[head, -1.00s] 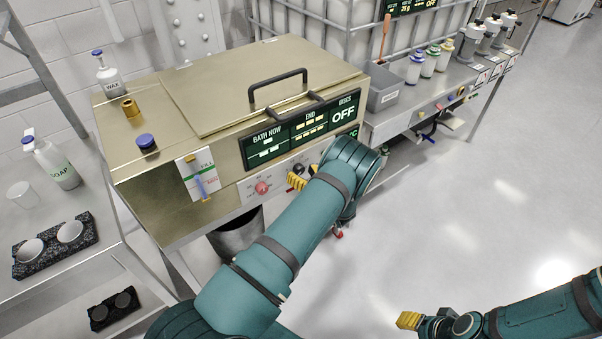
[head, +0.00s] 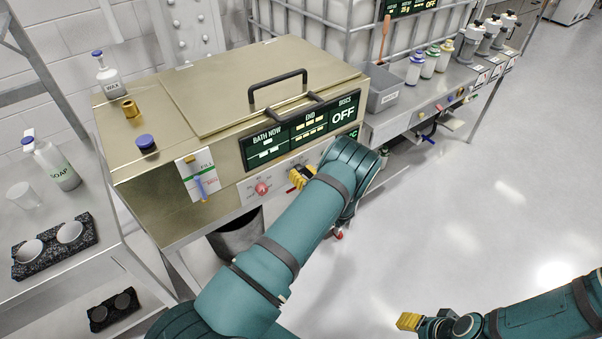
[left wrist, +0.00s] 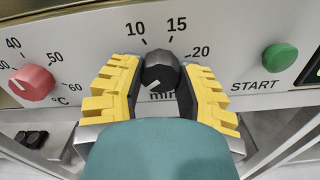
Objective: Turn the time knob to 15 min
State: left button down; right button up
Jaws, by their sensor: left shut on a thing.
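The time knob (left wrist: 160,68) is black and round, on the front panel below the marks 10, 15 and 20, with "min" lettered beneath. A short white line shows on its lower left face. My left gripper (head: 302,176) is shut on it; in the left wrist view its yellow fingers (left wrist: 161,80) press on the knob's left and right sides. In the head view the fingers and arm hide the knob. My right gripper (head: 410,321) is low at the right, over the floor, away from the panel; its finger gap is unclear.
The red temperature knob (left wrist: 32,83) sits left of the time knob, also in the head view (head: 262,188). The green START button (left wrist: 280,57) is to its right. A dark bin (head: 238,238) stands below.

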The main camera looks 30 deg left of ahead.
pick_arm(q)
jog(key=shift+m, duration=0.5)
jog(key=shift+f+m+b, duration=0.1)
jog(key=shift+m+b, duration=0.2)
jog(key=shift+m, duration=0.8)
jog(key=m, duration=0.4)
jog(key=shift+s+m, duration=0.1)
jog(key=shift+m, duration=0.2)
jog(key=m, duration=0.7)
jog(key=shift+a, duration=0.1)
jog(key=m, duration=0.3)
jog(key=shift+r+m, duration=0.2)
jog(key=shift+m, duration=0.2)
jog(key=m, duration=0.3)
jog(key=shift+m, duration=0.3)
jog(key=m, duration=0.3)
jog(key=shift+r+m+p, duration=0.1)
jog(key=shift+m+p, duration=0.2)
jog(key=shift+r+m, duration=0.1)
jog(key=shift+m, duration=1.7)
